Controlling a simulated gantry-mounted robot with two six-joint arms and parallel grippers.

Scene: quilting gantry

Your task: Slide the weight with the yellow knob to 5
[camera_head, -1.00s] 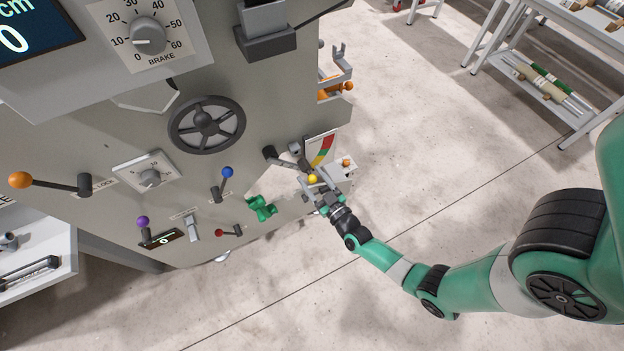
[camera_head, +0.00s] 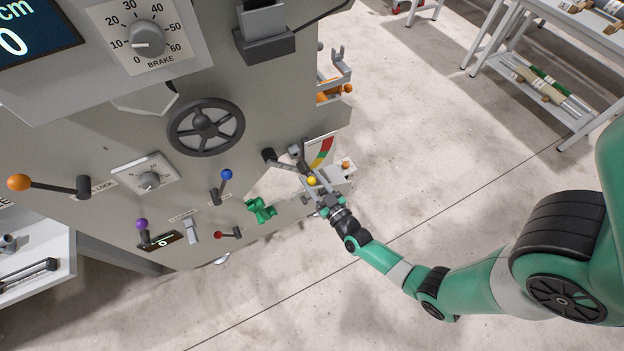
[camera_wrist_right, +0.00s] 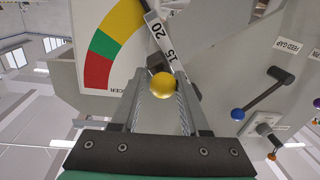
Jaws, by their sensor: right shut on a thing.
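The yellow knob (camera_head: 312,181) of the weight sits at the lower right of the machine panel. In the right wrist view the yellow knob (camera_wrist_right: 162,85) lies between the two fingers. My right gripper (camera_head: 318,190) is shut on the weight with the yellow knob; it also shows in the right wrist view (camera_wrist_right: 160,90). A scale bar (camera_wrist_right: 160,35) with the numbers 20 and 15 runs up from the weight. Lower numbers are hidden behind the weight and fingers. My left gripper is not in view.
A red, green and yellow gauge (camera_head: 322,153) stands just above the weight. A green star knob (camera_head: 261,210), a blue-knobbed lever (camera_head: 227,174) and a handwheel (camera_head: 205,127) are to the left. Open floor (camera_head: 420,170) lies to the right.

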